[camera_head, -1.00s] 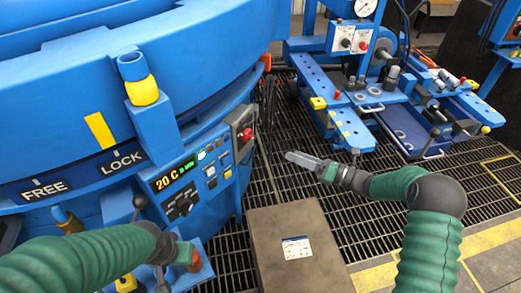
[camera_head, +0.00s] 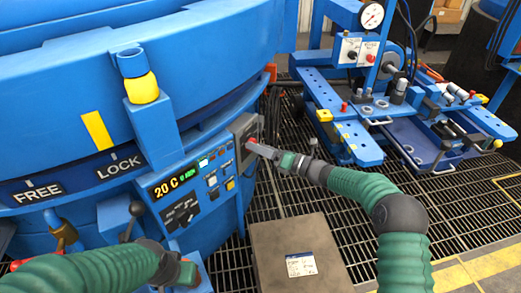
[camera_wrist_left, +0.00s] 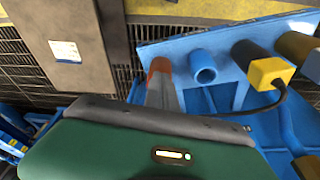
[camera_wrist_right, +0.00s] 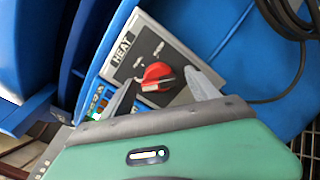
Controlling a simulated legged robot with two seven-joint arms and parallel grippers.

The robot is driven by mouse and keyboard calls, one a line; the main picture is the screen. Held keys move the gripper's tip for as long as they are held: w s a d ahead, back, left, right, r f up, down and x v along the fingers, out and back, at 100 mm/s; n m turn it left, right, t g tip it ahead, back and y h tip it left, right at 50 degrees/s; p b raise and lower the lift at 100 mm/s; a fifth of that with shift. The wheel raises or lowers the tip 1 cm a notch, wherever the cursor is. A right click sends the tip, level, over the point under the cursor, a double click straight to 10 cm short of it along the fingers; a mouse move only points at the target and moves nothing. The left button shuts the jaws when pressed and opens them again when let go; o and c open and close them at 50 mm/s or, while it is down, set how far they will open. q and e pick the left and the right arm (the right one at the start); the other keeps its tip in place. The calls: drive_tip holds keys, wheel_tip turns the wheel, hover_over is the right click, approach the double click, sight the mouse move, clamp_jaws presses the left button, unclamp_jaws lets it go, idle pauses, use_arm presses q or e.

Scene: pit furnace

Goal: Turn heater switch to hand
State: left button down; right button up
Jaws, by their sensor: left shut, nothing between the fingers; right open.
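The heater switch (camera_wrist_right: 158,76) is a red rotary knob on a grey plate (camera_wrist_right: 155,42) marked HEAT, clear in the right wrist view. In the head view the plate (camera_head: 240,130) is on the right end of the blue furnace panel. My right gripper (camera_wrist_right: 165,90) is open, its fingers on either side of the red knob; I cannot tell whether they touch it. In the head view my right gripper (camera_head: 262,150) reaches the plate from the right and partly hides the knob. My left gripper (camera_head: 185,275) is low at the left, shut and empty, away from the switch.
The control panel (camera_head: 185,195) with its 20 C display is left of the switch. A brown box (camera_head: 300,258) stands on the grating below my right arm. A blue fixture bench (camera_head: 350,140) is at the right. Black cables (camera_wrist_right: 285,15) hang near the switch.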

drive_tip(key=c, duration=1.4)
drive_tip(key=shift+o, duration=0.2)
drive_tip(key=shift+m, duration=0.3)
drive_tip(key=shift+f+m+p, duration=0.15)
drive_tip(key=shift+m+p, duration=1.8)
drive_tip(key=shift+m, duration=2.85)
drive_tip(key=shift+f+m+p, duration=0.15)
drive_tip(key=shift+m+p, duration=1.75)
drive_tip(key=shift+m, duration=2.9)
drive_tip(key=shift+s, duration=0.1)
